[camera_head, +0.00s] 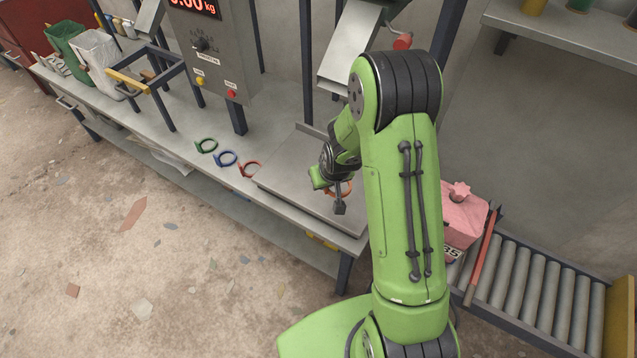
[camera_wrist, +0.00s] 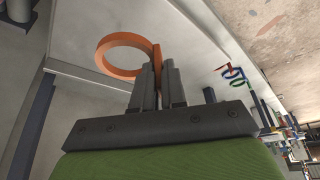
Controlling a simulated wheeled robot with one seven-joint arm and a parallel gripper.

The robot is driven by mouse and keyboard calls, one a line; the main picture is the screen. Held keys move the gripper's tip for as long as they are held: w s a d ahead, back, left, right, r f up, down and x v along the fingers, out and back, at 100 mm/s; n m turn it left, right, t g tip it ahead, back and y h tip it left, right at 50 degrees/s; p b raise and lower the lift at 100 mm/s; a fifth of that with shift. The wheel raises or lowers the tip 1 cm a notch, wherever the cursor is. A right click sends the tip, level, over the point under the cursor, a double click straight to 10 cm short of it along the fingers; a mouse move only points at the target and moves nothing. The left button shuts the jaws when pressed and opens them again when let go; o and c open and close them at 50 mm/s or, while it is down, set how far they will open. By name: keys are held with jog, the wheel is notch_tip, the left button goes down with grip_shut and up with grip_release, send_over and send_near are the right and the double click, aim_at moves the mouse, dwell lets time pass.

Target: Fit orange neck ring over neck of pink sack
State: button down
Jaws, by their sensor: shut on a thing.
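My gripper (camera_head: 338,202) is shut on the orange neck ring (camera_head: 342,188). In the wrist view the ring (camera_wrist: 105,62) extends to the left of my closed fingertips (camera_wrist: 159,75), gripped at one side of its band. In the head view I hold it over the flat metal plate at the right part of the bench. My arm hides part of that area. The pink sack (camera_head: 462,222) stands to the right of my arm, at the near end of the roller conveyor, with its neck (camera_head: 459,190) up. The sack is partly hidden by my arm.
A green ring (camera_head: 206,146), a blue ring (camera_head: 226,158) and a red ring (camera_head: 250,169) lie on the bench (camera_head: 180,130). A red bar (camera_head: 482,255) stands beside the sack, before the rollers (camera_head: 540,300). A metal chute (camera_head: 350,45) and scale display post (camera_head: 215,50) rise behind.

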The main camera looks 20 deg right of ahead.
jog(key=s+d+r+n+y+p, duration=0.1)
jog(key=s+d+r+p, duration=0.1)
jog(key=d+r, duration=0.35)
jog(key=s+d+r+n+p, duration=0.2)
jog(key=s+d, duration=0.1)
jog(key=d, duration=0.6)
jog(key=s+d+r+n+g+y+p, duration=0.15)
jog(key=s+d+r+n+p, duration=0.3)
jog(key=s+d+r, duration=0.65)
jog(key=b, duration=0.9)
send_over(452, 213)
jog(key=shift+t, duration=0.25)
jog(key=shift+f, duration=6.25)
jog(key=shift+r, duration=0.1)
jog(key=c, duration=1.1)
grip_release()
jog(key=p+v, duration=0.4)
jog(key=v, duration=1.1)
jog(key=shift+d+r+p, duration=0.25)
jog(key=shift+r+p, duration=0.05)
jog(key=shift+r, duration=0.05)
